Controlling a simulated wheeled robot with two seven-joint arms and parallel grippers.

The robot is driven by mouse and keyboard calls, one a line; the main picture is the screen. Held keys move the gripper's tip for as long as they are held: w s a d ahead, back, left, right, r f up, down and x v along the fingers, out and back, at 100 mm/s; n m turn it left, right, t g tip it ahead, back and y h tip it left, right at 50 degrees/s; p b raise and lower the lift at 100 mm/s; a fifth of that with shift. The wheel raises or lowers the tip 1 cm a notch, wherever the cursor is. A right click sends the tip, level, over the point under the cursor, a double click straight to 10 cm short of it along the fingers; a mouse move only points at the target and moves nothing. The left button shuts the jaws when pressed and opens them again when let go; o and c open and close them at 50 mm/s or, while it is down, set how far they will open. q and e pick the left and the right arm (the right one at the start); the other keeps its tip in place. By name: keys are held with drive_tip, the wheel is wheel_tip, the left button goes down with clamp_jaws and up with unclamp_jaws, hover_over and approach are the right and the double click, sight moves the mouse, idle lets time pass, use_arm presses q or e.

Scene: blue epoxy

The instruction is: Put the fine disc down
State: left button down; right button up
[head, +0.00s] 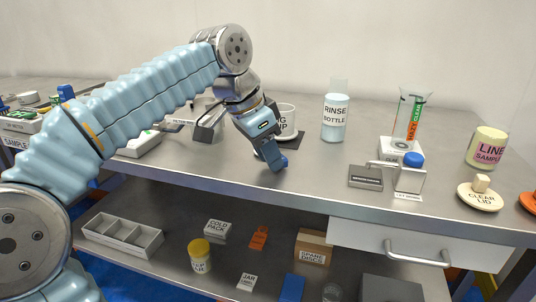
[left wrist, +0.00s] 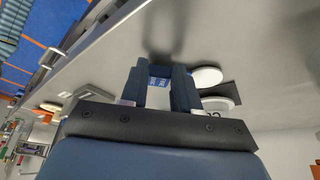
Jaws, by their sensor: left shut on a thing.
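My left gripper (head: 277,163) hangs over the front middle of the steel bench, pointing down, in front of the mug. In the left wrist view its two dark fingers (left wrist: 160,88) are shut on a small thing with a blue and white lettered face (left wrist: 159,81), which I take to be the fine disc. Its lettering is too small to read. In the head view the fingers hide most of it, and I cannot tell whether it touches the bench. My right gripper is not in view.
A white mug (head: 288,119) stands on a dark mat (head: 297,143) just behind the gripper. The bench front edge (head: 300,190) is close.

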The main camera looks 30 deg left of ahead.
use_arm(q)
drive_tip(key=shift+f, duration=0.3)
drive_tip(key=c, duration=0.8)
unclamp_jaws()
drive_tip(key=shift+r, duration=0.15)
drive_tip(key=p+v, duration=0.3)
drive_tip(key=v, duration=0.9)
drive_tip(key=shift+r, duration=0.2)
